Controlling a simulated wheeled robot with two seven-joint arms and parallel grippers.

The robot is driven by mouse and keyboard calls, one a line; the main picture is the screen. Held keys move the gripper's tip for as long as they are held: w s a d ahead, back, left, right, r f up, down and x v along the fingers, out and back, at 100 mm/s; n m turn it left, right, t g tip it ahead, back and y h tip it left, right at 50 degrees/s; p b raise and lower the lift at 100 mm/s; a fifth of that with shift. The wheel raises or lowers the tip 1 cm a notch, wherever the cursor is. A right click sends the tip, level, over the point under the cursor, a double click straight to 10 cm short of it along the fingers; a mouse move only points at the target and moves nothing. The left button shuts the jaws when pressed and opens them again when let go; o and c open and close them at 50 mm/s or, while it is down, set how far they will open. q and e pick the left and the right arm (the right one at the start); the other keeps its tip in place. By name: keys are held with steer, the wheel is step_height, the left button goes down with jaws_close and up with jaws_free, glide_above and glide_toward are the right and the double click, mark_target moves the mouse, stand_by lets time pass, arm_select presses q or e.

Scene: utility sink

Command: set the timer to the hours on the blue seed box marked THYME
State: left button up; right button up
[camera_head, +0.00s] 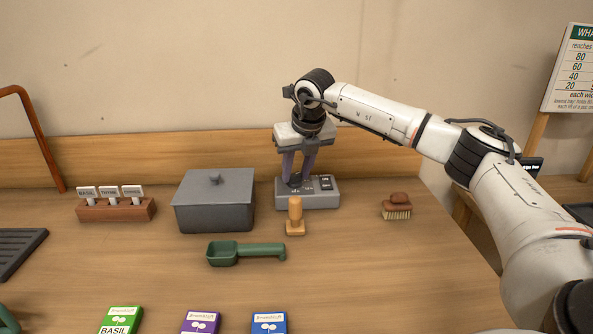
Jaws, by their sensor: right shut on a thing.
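The timer, a grey box (320,201), stands near the back of the bench. The knob's setting cannot be read. The blue seed box (269,323) is at the bottom edge, cut off by the frame; its name and hours are out of view. My left gripper is not in view.
Green BASIL (121,320) and purple (200,322) boxes lie in front. A green scoop (245,252), wooden stamp-like tool (295,217), lidded grey box (214,201), brush (397,207) and marker rack (115,210) stand around. The front right bench is clear.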

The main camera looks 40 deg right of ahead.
steer(key=o, duration=1)
steer(key=v, duration=1)
steer(key=shift+s+r, duration=0.15)
steer(key=shift+s, duration=0.05)
